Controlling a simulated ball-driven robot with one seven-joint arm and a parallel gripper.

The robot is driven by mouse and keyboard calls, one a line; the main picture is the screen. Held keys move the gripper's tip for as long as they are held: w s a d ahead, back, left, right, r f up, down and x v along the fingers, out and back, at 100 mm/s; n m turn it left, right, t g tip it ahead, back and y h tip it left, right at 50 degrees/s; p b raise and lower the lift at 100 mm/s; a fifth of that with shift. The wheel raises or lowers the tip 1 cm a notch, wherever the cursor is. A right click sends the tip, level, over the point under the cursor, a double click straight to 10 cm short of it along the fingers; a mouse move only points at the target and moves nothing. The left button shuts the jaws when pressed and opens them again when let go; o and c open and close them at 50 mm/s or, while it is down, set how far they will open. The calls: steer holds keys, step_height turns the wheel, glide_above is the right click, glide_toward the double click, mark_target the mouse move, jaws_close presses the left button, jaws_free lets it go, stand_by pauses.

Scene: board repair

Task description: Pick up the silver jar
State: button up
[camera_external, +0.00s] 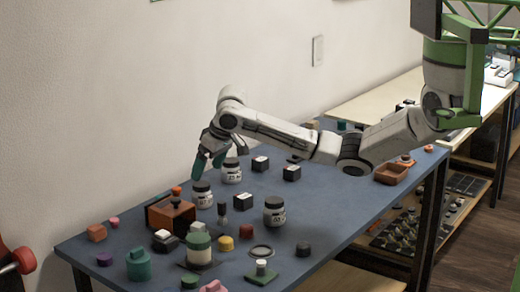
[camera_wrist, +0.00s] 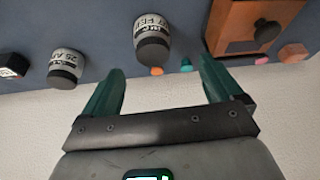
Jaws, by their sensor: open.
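My gripper (camera_external: 208,166), with teal fingers, is open and empty above the far left part of the blue table; its fingers also frame the wrist view (camera_wrist: 162,68). Several pale grey-white jars with dark lids and printed labels stand on the table; I cannot tell which one is the silver jar. One jar (camera_external: 203,197) stands just below the fingers, another jar (camera_external: 232,175) is behind and right, and a third jar (camera_external: 274,215) is farther right and nearer the camera. In the wrist view, one jar (camera_wrist: 151,30) lies beyond the fingertips and another jar (camera_wrist: 66,65) is to the left.
An orange-brown box (camera_external: 168,218) with a knob is left of the jars. A green-lidded container (camera_external: 199,254), a small dark grey piece (camera_external: 222,210) and black-and-white cubes (camera_external: 260,164) crowd the table (camera_external: 330,215). The wall (camera_external: 100,110) rises close behind my gripper.

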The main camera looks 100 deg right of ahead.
mark_target(200, 193)
steer(key=x, duration=0.3)
steer(key=b+x, duration=0.1)
steer(key=x, duration=0.3)
steer(key=d+x, duration=0.1)
steer(key=x, duration=0.2)
steer(key=shift+s+d+f, duration=0.1)
steer(key=shift+s+f, duration=0.2)
steer(key=shift+f, duration=0.05)
steer(key=c, duration=1.1)
steer(key=shift+r, duration=0.1)
steer(key=shift+c, duration=0.2)
